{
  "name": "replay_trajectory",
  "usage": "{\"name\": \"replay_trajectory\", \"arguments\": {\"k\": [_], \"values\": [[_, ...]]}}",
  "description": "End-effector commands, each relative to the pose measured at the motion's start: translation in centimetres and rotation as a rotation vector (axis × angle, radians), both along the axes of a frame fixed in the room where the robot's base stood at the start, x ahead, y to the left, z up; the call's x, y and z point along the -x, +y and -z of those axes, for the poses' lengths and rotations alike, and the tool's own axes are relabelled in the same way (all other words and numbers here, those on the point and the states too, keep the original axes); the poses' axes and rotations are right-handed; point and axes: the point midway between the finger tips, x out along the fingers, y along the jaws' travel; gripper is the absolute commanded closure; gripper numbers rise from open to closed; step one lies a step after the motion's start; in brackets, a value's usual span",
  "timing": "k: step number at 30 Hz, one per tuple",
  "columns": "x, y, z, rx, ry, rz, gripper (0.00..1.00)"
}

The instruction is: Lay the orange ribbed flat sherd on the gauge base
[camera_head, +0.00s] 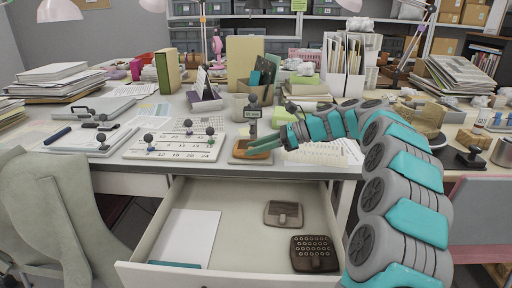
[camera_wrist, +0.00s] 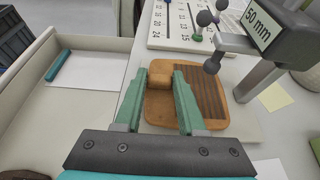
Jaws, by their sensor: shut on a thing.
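The orange ribbed flat sherd (camera_wrist: 206,94) shows in the wrist view, with dark ribs on its right part and a raised orange block on its left. My gripper (camera_wrist: 161,75) is shut on that block, one green finger at each side. The sherd is over the pale gauge base (camera_wrist: 246,126), lying flat; whether it rests fully on it I cannot tell. In the head view the sherd (camera_head: 263,144) is at my gripper (camera_head: 254,149), above the gauge base (camera_head: 237,159) at the table's front edge. The fingers partly hide the sherd.
The gauge post with its "50 mm" label (camera_wrist: 263,27) stands close beside the sherd. A white numbered board (camera_head: 170,151) with several knobbed pins lies to the left. An open drawer (camera_head: 240,250) below holds paper and two brown pieces. A grey mug (camera_head: 240,106) stands behind.

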Motion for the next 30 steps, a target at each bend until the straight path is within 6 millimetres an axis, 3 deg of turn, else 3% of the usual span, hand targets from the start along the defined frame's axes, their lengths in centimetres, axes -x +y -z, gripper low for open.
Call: {"name": "replay_trajectory", "arguments": {"k": [1, 10, 15, 22, 30], "values": [[0.00, 0.00, -0.03, 0.000, 0.000, 0.000, 0.59], [-0.01, -0.01, -0.01, 0.000, 0.000, 0.000, 0.26], [0.00, 0.00, 0.00, 0.000, 0.000, 0.000, 0.26], [0.00, 0.00, 0.01, 0.000, 0.000, 0.000, 0.00], [0.03, -0.01, -0.03, 0.000, 0.000, 0.000, 0.00]]}}
